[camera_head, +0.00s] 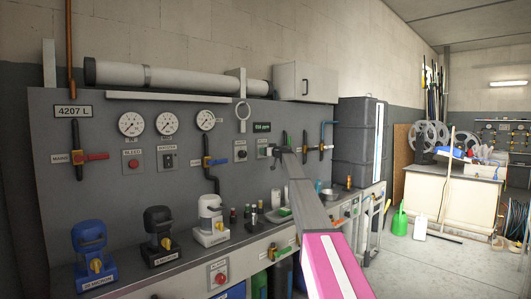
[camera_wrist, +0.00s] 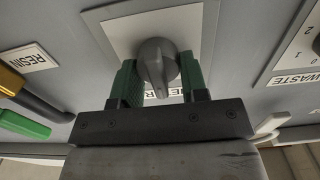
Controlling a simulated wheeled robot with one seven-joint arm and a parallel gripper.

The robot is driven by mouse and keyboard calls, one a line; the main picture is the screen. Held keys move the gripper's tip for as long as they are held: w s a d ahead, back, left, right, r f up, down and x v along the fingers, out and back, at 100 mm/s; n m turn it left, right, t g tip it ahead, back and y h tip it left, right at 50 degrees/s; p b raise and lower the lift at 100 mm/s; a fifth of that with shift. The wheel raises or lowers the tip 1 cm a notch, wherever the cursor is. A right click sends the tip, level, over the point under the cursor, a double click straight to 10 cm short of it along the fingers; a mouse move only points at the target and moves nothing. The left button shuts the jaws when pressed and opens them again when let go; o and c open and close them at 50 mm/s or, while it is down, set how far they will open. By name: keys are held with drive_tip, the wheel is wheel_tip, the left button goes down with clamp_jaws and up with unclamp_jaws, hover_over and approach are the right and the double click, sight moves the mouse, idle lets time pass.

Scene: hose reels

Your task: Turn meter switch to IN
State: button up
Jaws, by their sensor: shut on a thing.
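The meter switch is a round grey knob (camera_wrist: 157,62) with a raised ridge, on a pale square plate (camera_wrist: 120,35) on the grey panel. In the wrist view my gripper (camera_wrist: 160,77) has its green fingers on either side of the knob, shut on it. The ridge points down the picture, towards the gripper body. The plate's lettering is mostly hidden behind the gripper, and I cannot read any IN mark.
In the wrist view a RESIN label (camera_wrist: 27,58) with a green-handled valve (camera_wrist: 22,124) is left, and a WASTE switch plate (camera_wrist: 297,70) is right. Small bottles (camera_head: 246,212) stand on the bench below.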

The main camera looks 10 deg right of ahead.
idle(0.4)
drive_tip(key=o, duration=0.8)
drive_tip(key=v, duration=1)
drive_tip(key=shift+s+d, duration=0.2)
drive_tip(key=shift+s, duration=0.15)
